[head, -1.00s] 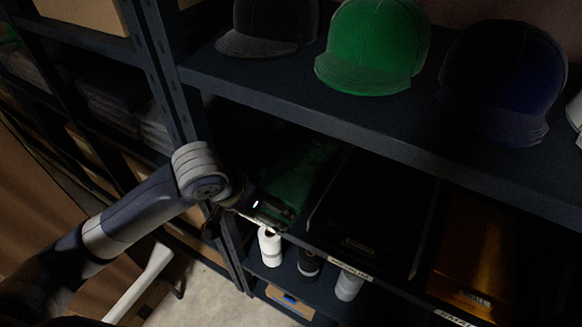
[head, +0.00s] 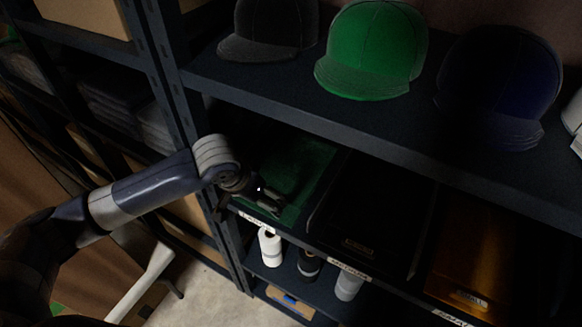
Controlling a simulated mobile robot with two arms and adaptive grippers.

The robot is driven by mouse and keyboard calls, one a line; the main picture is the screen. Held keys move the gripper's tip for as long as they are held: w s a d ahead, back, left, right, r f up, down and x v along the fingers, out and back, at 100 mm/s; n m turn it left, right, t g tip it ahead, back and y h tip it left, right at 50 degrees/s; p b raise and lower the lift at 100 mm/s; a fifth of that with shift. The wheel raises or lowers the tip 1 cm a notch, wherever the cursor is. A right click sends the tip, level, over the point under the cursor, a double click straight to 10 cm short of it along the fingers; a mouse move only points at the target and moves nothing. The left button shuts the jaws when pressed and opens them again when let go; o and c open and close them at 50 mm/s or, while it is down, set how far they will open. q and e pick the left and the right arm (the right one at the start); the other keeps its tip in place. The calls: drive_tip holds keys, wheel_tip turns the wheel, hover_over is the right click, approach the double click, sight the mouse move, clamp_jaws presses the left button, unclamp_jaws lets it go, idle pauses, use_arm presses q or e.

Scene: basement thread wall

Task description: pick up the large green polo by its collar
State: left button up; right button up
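The large green polo (head: 308,178) lies as dark green cloth in the left compartment of the middle shelf, above a label partly readable as "LARGE" (head: 257,221). Its collar cannot be made out in the dim light. My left gripper (head: 272,205) is over the front part of the green cloth, just behind the shelf's front edge. It is small and dark, so I cannot tell whether its fingers are apart or touching the cloth. My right gripper is not in view.
Black, green (head: 370,50) and navy caps stand on the shelf above. A black compartment (head: 372,215) and an orange-brown one (head: 475,250) lie right of the polo. A metal upright (head: 178,85) is close to my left arm.

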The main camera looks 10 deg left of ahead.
use_arm(q)
drive_tip(key=shift+x, duration=1.55)
drive_tip(key=shift+r, duration=0.1)
drive_tip(key=c, duration=1.5)
